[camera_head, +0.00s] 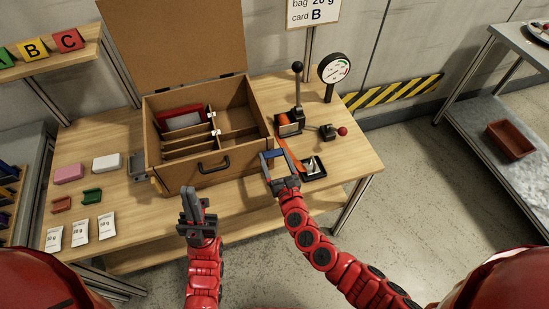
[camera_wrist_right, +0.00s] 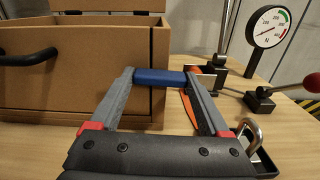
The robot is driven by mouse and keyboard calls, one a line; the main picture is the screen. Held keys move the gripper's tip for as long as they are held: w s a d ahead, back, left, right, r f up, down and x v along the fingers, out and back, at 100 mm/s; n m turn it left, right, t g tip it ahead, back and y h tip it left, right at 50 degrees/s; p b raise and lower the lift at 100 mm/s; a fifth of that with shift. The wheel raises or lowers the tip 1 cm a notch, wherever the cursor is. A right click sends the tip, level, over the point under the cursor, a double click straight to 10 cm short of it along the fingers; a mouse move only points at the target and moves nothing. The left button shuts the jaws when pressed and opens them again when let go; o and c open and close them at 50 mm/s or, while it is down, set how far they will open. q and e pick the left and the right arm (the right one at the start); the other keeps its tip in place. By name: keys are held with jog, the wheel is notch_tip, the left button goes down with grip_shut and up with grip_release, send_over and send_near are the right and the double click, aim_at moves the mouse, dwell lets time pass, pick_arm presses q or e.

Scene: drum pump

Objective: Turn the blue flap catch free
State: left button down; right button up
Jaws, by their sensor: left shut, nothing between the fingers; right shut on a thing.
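The blue flap catch (camera_wrist_right: 160,77) is a short blue bar held crosswise between the fingertips of my right gripper (camera_wrist_right: 160,84). It also shows in the head view (camera_head: 273,154) at the front right corner of the brown box (camera_head: 180,177). My right gripper (camera_head: 276,160) is shut on it. How the catch joins the box is hidden. The box's tall lid (camera_head: 175,40) stands open behind it. My left gripper (camera_head: 193,207) is shut and empty, in front of the table's front edge, left of the right gripper.
Right of the box stand a lever press (camera_head: 292,122), a dial gauge (camera_head: 333,69), a red-knobbed lever (camera_head: 330,132) and a black tray with a padlock (camera_head: 313,168). An orange strip (camera_head: 290,152) lies close beside the right gripper. Several blocks and white cards (camera_head: 80,232) lie left.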

jog(key=m+b, duration=0.8)
jog(key=m, duration=0.4)
jog(key=shift+f+m, duration=0.15)
jog(key=shift+m, duration=0.25)
jog(key=shift+m+b, duration=1.1)
jog(key=shift+m, duration=1.1)
jog(key=o, duration=1.2)
